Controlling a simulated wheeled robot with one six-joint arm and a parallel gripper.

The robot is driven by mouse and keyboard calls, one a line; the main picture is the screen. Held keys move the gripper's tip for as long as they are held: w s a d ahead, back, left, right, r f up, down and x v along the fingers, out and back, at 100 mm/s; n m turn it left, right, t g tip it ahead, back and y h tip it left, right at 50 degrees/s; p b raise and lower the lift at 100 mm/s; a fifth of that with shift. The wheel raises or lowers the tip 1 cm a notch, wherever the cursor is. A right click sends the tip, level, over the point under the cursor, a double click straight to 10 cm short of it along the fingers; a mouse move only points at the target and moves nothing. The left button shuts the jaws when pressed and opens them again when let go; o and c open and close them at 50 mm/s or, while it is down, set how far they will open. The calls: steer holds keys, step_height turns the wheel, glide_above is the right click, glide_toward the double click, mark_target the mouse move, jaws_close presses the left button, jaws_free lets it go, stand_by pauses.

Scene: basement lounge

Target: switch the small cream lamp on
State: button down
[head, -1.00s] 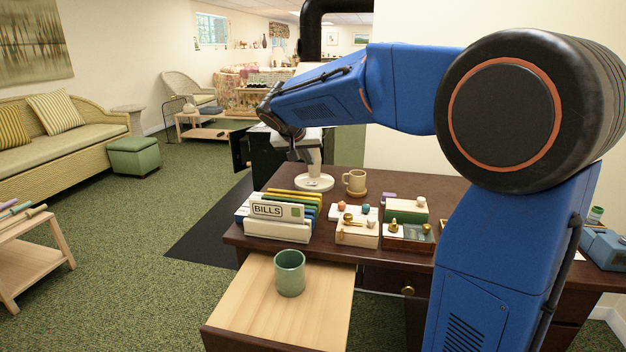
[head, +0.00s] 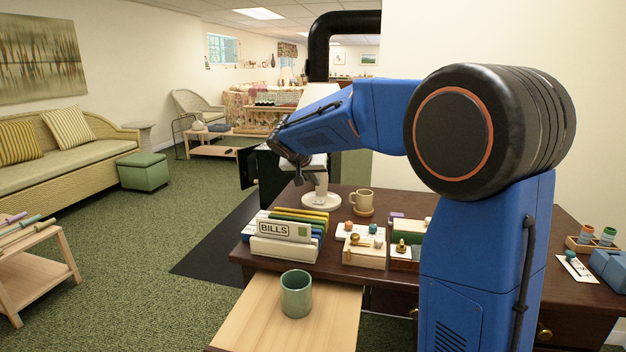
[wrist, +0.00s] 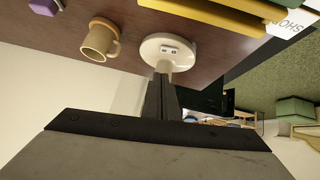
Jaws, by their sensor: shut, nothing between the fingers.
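The small cream lamp stands on the dark desk. Its round base (head: 321,201) shows in the head view, and part of its pale shade (head: 320,93) shows above my arm, which hides its middle. In the wrist view the lamp base (wrist: 152,52) carries a small switch plate (wrist: 170,50) on top. I cannot tell whether the lamp is lit. My gripper (head: 299,178) is just left of the lamp stem in the head view. In the wrist view my gripper's fingers (wrist: 162,78) are shut and empty, close to the stem and base; contact is unclear.
A tan mug (head: 361,199) on a coaster stands right of the lamp base. A BILLS file rack (head: 284,248) stands in front of it. A green cup (head: 296,294) sits on the pull-out board (head: 255,315). A tray with small items (head: 364,255) lies to the right.

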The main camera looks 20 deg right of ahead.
glide_above(320, 202)
steer(key=s+a, duration=0.1)
steer(key=s, duration=0.1)
step_height(320, 202, down, 4)
steer(key=shift+s+a+f, duration=0.1)
steer(key=shift+s+f, duration=0.05)
steer(key=shift+f, duration=0.05)
steer(key=shift+s+f, duration=0.2)
steer(key=shift+f, duration=1.6)
steer(key=shift+s+d+f, duration=0.15)
steer(key=shift+d+f, duration=0.05)
steer(key=shift+f, duration=0.25)
steer(key=shift+a, duration=0.1)
steer(key=shift+w+a+r, duration=0.25)
steer(key=shift+w+a, duration=0.2)
steer(key=shift+a, duration=0.05)
steer(key=shift+r, duration=0.15)
